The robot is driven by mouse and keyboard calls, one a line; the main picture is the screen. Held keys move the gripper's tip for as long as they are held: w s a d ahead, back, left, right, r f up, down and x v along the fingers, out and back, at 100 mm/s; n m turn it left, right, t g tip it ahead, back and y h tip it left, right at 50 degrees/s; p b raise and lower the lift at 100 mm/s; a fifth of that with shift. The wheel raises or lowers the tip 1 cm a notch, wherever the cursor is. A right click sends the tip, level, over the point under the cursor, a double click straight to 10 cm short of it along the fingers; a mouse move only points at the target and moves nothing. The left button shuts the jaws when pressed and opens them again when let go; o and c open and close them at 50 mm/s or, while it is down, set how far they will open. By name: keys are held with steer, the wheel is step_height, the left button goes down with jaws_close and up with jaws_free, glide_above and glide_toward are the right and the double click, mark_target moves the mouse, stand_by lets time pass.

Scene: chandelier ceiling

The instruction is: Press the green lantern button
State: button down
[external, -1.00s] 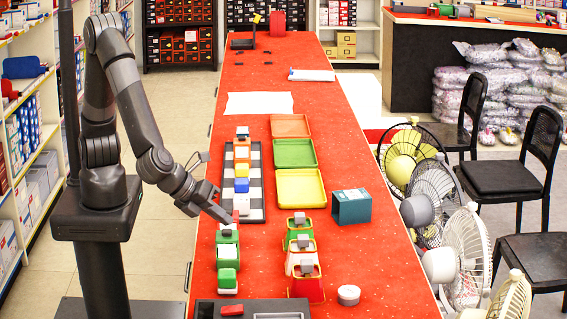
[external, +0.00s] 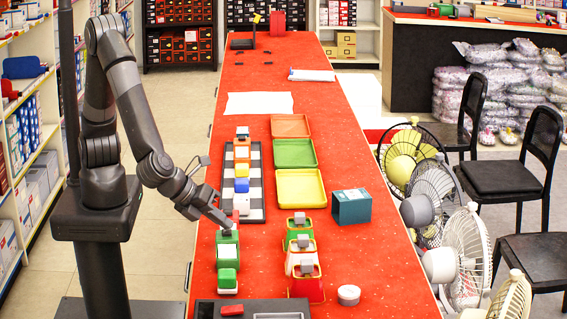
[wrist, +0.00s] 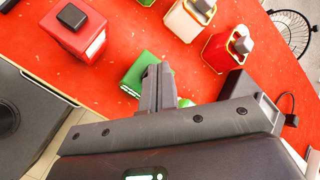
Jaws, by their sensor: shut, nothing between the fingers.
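A green lantern (external: 291,241) with a grey button (external: 299,219) on top stands at the back of the right-hand row on the red counter. A separate green block-like object (external: 228,250) stands to its left, and its green body (wrist: 136,76) also shows in the wrist view. My gripper (external: 230,229) is shut and empty, pointing down at the back top of this left green object; the fingertips (wrist: 158,72) hide part of it. Whether they touch it I cannot tell. The gripper is left of the lantern row, apart from it.
A white lantern (external: 296,266) and a red lantern (external: 306,289) stand in front of the green lantern. A checkered strip (external: 257,185) with coloured blocks lies behind my gripper. A teal box (external: 352,207) and a white round tin (external: 349,295) are at the right. Red counter lies bare between the rows.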

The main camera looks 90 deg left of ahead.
mark_target(222, 231)
steer(key=shift+f, duration=0.2)
steer(key=shift+r, duration=0.7)
steer(key=shift+r, duration=0.1)
step_height(222, 231, up, 6)
steer(key=shift+f, duration=0.1)
stand_by(0.5)
stand_by(0.4)
